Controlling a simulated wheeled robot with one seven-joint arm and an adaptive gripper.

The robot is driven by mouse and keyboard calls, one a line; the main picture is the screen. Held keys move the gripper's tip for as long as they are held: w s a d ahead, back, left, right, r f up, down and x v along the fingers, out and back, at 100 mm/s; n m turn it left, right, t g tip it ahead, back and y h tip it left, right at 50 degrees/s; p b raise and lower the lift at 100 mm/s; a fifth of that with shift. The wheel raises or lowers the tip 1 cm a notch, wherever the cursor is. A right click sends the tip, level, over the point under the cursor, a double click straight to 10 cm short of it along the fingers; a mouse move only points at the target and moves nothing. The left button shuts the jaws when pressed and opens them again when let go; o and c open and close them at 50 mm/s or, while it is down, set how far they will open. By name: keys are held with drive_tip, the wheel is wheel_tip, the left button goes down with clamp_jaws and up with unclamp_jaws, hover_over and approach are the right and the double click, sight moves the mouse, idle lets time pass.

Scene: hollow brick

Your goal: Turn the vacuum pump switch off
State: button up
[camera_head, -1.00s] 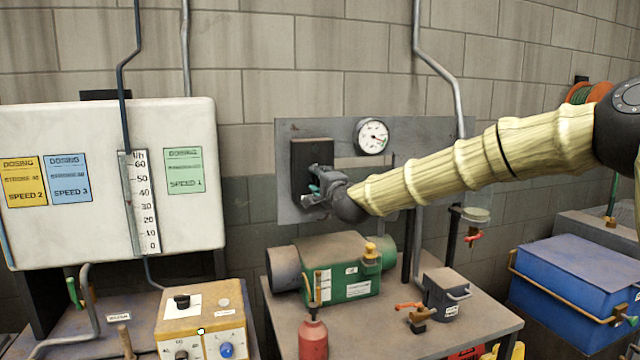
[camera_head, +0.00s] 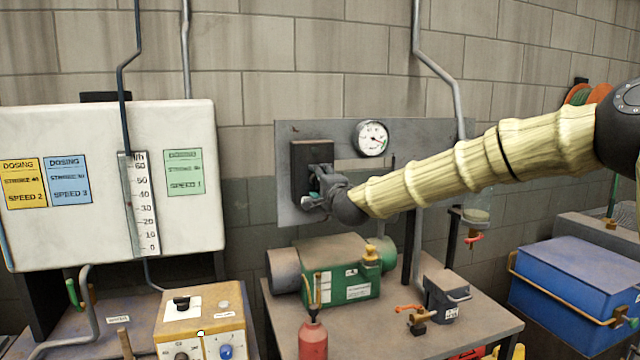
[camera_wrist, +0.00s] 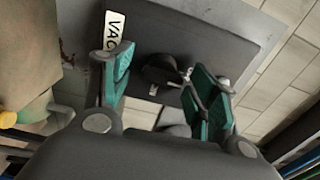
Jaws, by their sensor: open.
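The vacuum pump switch is a dark box (camera_head: 303,158) on a grey wall panel (camera_head: 291,208). In the wrist view, its black knob (camera_wrist: 163,70) sits between the two teal finger pads, with a small light metal part at its right end. A white label reading "VAC" (camera_wrist: 113,30) is on the box beside the left finger. My gripper (camera_head: 314,192) is open in front of the lower part of the box; it also shows in the wrist view (camera_wrist: 163,64). I cannot tell whether either pad touches the knob. In the head view, the gripper hides the knob.
A round gauge (camera_head: 371,138) is on the panel, right of the switch. Below are a green pump (camera_head: 345,280), a red bottle (camera_head: 312,340) and a small dark container (camera_head: 446,298) on a table. A yellow control box (camera_head: 205,320) stands left, a blue chest (camera_head: 575,285) right.

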drive_tip(key=v, duration=1.2)
